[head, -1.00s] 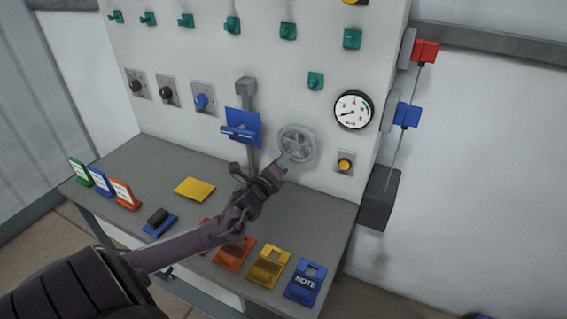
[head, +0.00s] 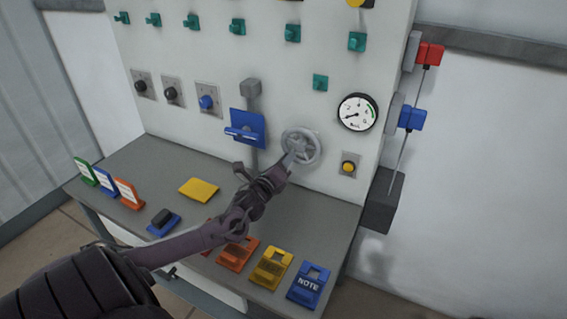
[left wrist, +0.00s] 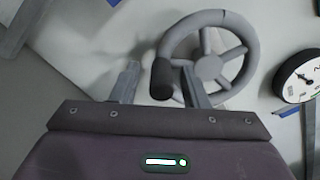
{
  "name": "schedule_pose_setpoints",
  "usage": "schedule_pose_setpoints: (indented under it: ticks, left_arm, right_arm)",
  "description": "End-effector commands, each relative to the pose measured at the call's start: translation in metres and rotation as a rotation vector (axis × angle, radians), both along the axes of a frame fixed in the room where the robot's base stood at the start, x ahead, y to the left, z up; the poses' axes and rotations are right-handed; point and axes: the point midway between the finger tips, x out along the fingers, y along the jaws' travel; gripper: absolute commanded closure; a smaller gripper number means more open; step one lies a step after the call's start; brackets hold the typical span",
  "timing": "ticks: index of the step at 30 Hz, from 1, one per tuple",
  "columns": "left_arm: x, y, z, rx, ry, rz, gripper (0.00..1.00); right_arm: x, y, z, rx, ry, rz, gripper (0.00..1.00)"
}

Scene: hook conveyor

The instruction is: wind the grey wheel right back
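The grey wheel (head: 314,148) is mounted on the white panel, right of the blue holder. In the left wrist view the wheel (left wrist: 236,50) shows its spokes, hub and a dark handle knob (left wrist: 163,80) on the left of its rim. My left gripper (head: 293,154) is at the wheel's lower left. In the left wrist view its fingers (left wrist: 159,80) are apart, with the knob between them and close to the right finger. Whether that finger touches the knob I cannot tell. My right gripper is not in view.
A pressure gauge (head: 357,112) and a yellow button (head: 348,168) are right of the wheel. The blue holder (head: 246,128) is left of it. Below, the grey bench (head: 145,160) carries a yellow pad (head: 199,190) and several coloured blocks along its front.

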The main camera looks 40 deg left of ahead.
Motion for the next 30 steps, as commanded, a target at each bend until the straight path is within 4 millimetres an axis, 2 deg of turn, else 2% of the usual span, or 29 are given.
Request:
schedule_pose_setpoints:
  ticks: [8, 21, 30]
  left_arm:
    - [-0.004, -0.001, 0.000, 0.000, -0.001, 0.000, 0.59]
    - [-0.061, -0.015, -0.001, 0.000, 0.003, -0.002, 0.59]
    - [-0.076, -0.018, 0.000, 0.000, 0.000, 0.000, 0.59]
  right_arm:
    - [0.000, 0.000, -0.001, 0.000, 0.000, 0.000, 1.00]
    - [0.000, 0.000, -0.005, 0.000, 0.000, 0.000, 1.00]
    - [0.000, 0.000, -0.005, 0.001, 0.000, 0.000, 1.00]
